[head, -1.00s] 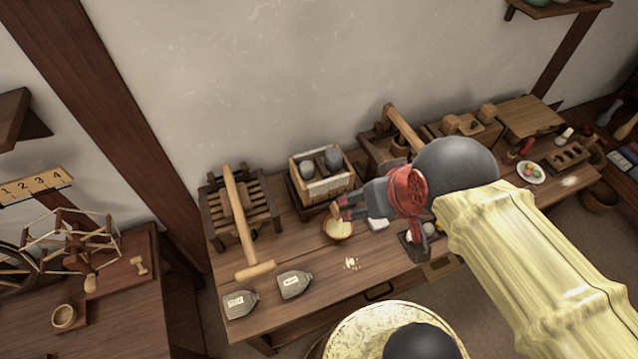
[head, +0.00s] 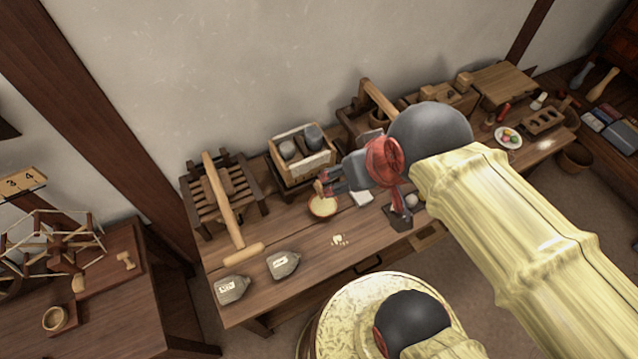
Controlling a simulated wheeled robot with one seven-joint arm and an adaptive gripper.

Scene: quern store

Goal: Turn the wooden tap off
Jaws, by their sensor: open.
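The wooden tap (head: 318,188) is a small light-brown piece that shows just above a round bowl, below the front of a wooden box holder (head: 302,158). My gripper (head: 325,181) comes in from the right, with its fingers pointing left at the tap. Its two dark fingers are apart, and the tips are beside the tap. I cannot tell whether they touch it. The tap is small and partly hidden by the fingers, so its handle position is unclear. The bowl (head: 323,207) holds something pale and stands on the bench under the tap.
A plate of coloured balls (head: 508,137) is farther right.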

